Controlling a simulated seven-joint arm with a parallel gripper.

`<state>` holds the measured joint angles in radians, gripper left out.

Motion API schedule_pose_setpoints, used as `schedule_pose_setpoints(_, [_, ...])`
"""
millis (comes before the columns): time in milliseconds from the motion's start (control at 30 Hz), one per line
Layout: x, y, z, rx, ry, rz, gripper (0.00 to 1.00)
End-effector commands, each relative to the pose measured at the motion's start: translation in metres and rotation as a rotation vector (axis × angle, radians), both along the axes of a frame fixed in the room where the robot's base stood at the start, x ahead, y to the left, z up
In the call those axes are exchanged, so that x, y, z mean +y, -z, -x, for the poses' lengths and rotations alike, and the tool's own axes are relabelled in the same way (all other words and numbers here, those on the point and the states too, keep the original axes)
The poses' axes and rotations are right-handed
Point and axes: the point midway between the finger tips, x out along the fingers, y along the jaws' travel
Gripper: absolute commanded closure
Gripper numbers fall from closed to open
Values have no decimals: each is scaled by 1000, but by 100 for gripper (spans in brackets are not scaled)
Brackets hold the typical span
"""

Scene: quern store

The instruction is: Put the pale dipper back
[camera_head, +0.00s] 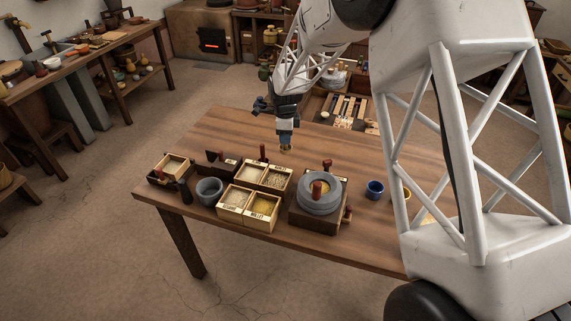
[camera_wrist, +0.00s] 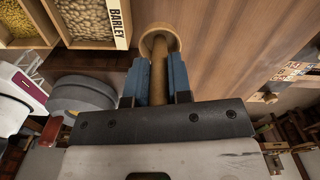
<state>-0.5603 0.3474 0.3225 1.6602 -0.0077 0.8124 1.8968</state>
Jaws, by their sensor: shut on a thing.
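The pale dipper (camera_wrist: 160,40) is held in my gripper (camera_wrist: 157,72) in the wrist view. Its handle lies between the two blue fingers and its round wooden cup is just beyond the fingertips. In the head view my gripper (camera_head: 285,140) points down above the back part of the table, and a small brown bit of the dipper (camera_head: 286,149) shows below it. The dipper appears clear of the tabletop. In the wrist view, the barley bin (camera_wrist: 118,18) lies left of the cup. I cannot tell what is inside the cup.
The table (camera_head: 240,128) holds labelled grain bins (camera_head: 248,223), a stone quern (camera_head: 319,206) with red-brown handles, a grey mortar (camera_head: 209,191), a small box (camera_head: 172,164) and a blue cup (camera_head: 374,188). A tray with slats (camera_head: 345,110) stands beyond the far edge. The table's back left is clear.

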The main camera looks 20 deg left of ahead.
Motion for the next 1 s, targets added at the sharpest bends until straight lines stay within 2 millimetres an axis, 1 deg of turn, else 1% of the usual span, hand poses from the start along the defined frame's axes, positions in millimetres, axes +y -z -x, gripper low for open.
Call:
schedule_pose_setpoints(300, [0,42,0,3,0,2,100])
schedule_pose_setpoints(400, [0,51,0,1,0,0,100])
schedule_pose_setpoints(500, [0,55,0,1,0,0,100])
schedule_pose_setpoints(833, [0,56,0,1,0,0,100])
schedule_pose_setpoints(1000, [0,69,1,3,0,2,100])
